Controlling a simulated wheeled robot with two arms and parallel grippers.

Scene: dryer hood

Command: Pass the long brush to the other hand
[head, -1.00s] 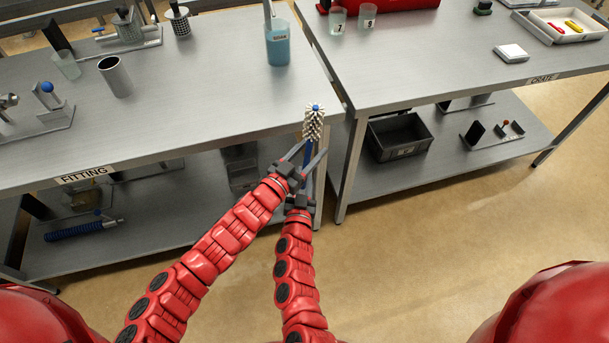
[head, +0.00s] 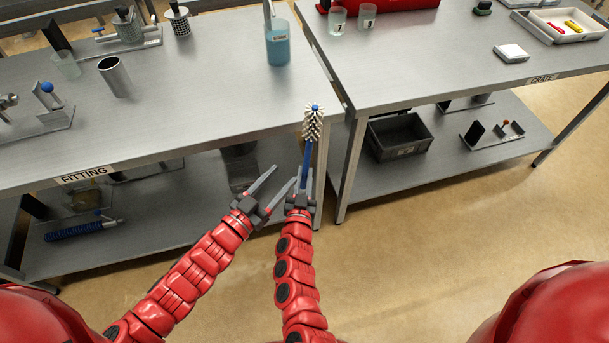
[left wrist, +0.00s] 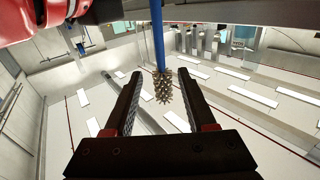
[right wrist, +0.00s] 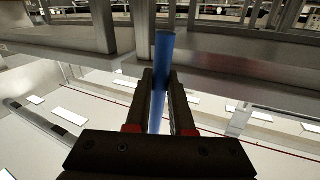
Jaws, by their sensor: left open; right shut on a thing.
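The long brush (head: 313,126) has a blue handle and a pale bristled head with a blue tip. My left gripper (head: 284,176) is open and empty, left of the handle and below the bristles. In the left wrist view the bristled head (left wrist: 163,86) shows beyond the open fingers.
The fitting bench (head: 200,110) edge is close behind the brush, holding a blue-liquid beaker (head: 278,48) and a metal cup (head: 115,79). The crate bench (head: 430,70) stands right, with a dark bin (head: 399,137) below. A blue coiled item (head: 75,232) lies on the lower left shelf.

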